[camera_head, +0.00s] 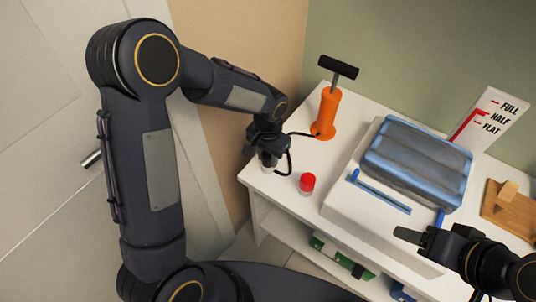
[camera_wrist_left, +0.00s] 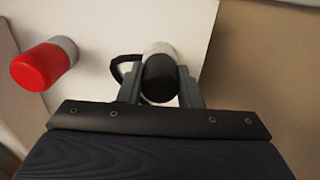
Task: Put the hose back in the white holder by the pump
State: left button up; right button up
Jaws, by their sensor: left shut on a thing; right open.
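The orange pump (camera_head: 327,112) with a black T-handle stands at the shelf's back left. Its thin black hose (camera_head: 289,163) runs to my left gripper (camera_head: 268,152) and loops beside it. My left gripper is shut on the hose's black end (camera_wrist_left: 159,78), seen between its fingers in the left wrist view. The white holder (camera_head: 267,168) is just below this gripper at the shelf's left corner. Its pale rim (camera_wrist_left: 158,47) shows behind the black end; how deep the end sits is hidden. My right gripper (camera_head: 412,238) is open and empty at the lower right.
A red-capped white item (camera_head: 307,183) stands close right of the holder; it also shows in the left wrist view (camera_wrist_left: 42,66). A blue-grey folded mattress (camera_head: 418,163) lies on a white board, with a FULL/HALF/FLAT sign (camera_head: 490,120) behind. A wooden piece (camera_head: 508,208) is at right.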

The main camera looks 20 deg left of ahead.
aim_at(268, 154)
pick_arm(q)
jog(key=o, duration=1.2)
jog(key=shift+r+p, duration=0.35)
jog(key=shift+r, duration=3.5)
jog(key=shift+s+a+r, duration=0.1)
jog(key=shift+a+r, duration=0.05)
jog(key=shift+r, duration=0.15)
jog(key=s+a+r+n+t+h+p, duration=0.25)
jog(key=s+a+r, duration=0.35)
jog(key=s+r, duration=0.3)
jog(key=s+r+n+t+p, duration=0.1)
jog(key=s, duration=0.3)
jog(key=s+r+n+t+h+p, duration=0.1)
jog(key=s+r, duration=0.1)
jog(key=s, duration=0.2)
jog(key=s+a+r+n+t+p, duration=0.1)
jog(key=s+r, duration=0.1)
jog(key=s, duration=0.2)
jog(key=shift+s+a+r, duration=0.1)
jog(key=shift+s+r, duration=0.05)
jog(key=shift+s, duration=0.25)
